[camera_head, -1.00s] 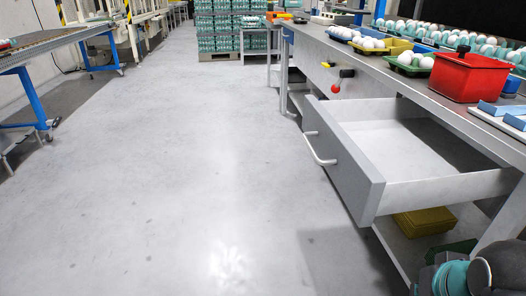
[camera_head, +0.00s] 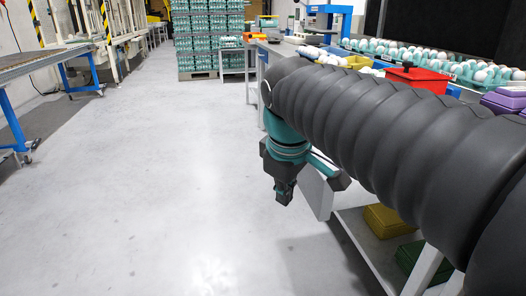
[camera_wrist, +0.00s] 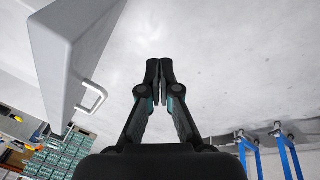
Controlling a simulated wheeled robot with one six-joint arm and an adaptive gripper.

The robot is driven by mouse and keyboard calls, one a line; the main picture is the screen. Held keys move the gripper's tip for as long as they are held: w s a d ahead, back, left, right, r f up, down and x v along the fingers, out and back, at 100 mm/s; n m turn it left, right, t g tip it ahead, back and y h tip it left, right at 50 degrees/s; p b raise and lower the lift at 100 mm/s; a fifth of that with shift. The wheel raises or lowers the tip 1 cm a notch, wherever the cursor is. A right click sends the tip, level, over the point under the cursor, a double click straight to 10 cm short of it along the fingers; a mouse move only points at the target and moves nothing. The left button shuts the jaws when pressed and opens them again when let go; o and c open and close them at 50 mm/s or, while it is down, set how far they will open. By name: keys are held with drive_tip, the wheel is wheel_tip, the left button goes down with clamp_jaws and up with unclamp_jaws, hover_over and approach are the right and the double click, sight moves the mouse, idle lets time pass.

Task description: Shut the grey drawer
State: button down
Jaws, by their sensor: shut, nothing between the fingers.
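The grey drawer (camera_head: 317,196) is mostly hidden behind my arm in the head view; only a pale end of its front shows, standing out from the bench. In the wrist view the drawer (camera_wrist: 62,50) fills the upper left, with its pale bar handle (camera_wrist: 93,98) on the front. My gripper (camera_head: 283,196) points down in front of the drawer, over the floor. In the wrist view my gripper (camera_wrist: 160,65) is shut and empty, with its fingers to the right of the handle and apart from it.
The bench carries a red box (camera_head: 417,82), a yellow tray (camera_head: 357,63) and rows of eggs. A yellow tray (camera_head: 388,221) and a green tray (camera_head: 411,257) lie on the low shelf. Left of my gripper the floor (camera_head: 170,190) is clear.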

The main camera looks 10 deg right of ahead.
drive_tip(key=w+a+r+n+g+h+p, duration=0.1)
drive_tip(key=w+a+r+n+g, duration=0.15)
drive_tip(key=w+r+n, duration=0.35)
drive_tip(key=w+a+r+n+g+h+p, duration=0.1)
drive_tip(key=w+a+r+n, duration=0.2)
drive_tip(key=w, duration=0.5)
drive_tip(key=d+f+n+b, duration=0.1)
drive_tip(key=d+f+b, duration=0.1)
drive_tip(key=d+f, duration=0.4)
drive_tip(key=shift+w+f, duration=0.2)
drive_tip(key=shift+f, duration=1.4)
drive_tip(key=shift+t, duration=0.25)
